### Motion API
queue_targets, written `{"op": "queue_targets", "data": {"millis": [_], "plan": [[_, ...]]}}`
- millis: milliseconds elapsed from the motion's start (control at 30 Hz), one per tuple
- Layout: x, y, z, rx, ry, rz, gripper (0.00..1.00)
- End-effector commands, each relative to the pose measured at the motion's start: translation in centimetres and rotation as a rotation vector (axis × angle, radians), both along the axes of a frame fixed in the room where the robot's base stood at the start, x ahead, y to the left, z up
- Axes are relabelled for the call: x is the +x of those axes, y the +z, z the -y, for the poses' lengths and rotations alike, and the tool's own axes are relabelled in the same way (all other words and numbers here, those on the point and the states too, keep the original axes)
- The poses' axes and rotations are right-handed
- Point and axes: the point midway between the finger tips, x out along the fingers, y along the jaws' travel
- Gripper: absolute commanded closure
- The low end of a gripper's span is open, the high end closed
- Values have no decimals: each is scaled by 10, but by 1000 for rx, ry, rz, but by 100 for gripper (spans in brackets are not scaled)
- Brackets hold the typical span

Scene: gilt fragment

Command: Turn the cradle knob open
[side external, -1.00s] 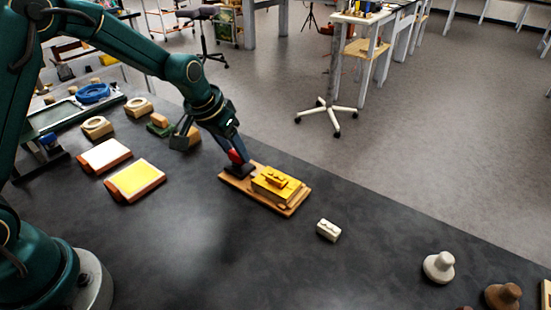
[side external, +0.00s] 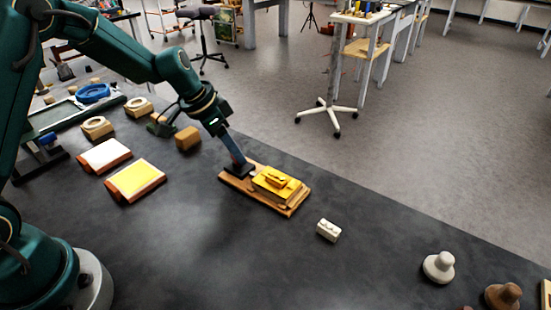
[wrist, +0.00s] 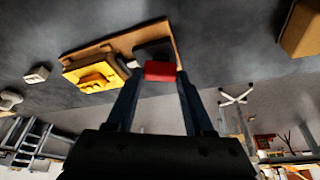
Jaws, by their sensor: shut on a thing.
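The cradle is a wooden board (side external: 238,186) on the dark table, with a yellow block (side external: 268,189) at its right part and a small yellow piece (side external: 276,180) on top. A dark block (side external: 240,171) sits at the board's left end. In the wrist view the red knob (wrist: 160,71) shows at the dark block (wrist: 152,49), between my fingertips. My gripper (side external: 238,161) is shut on this knob, tilted over the board. In the side view the knob is hidden by the fingers.
A white ridged block (side external: 328,230) lies right of the board. A tan block (side external: 187,139), a yellow-topped pad (side external: 136,179) and a white-topped pad (side external: 104,155) lie to the left. A pale knobbed piece (side external: 439,266) stands at the lower right. The table in front of the board is clear.

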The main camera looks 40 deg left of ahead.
Motion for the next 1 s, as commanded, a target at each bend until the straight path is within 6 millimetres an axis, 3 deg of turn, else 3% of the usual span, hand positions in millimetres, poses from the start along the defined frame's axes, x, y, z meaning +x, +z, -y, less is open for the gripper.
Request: {"op": "queue_targets", "data": {"millis": [1000], "plan": [[4, -1, -5, 5, -942, -1, 100]]}}
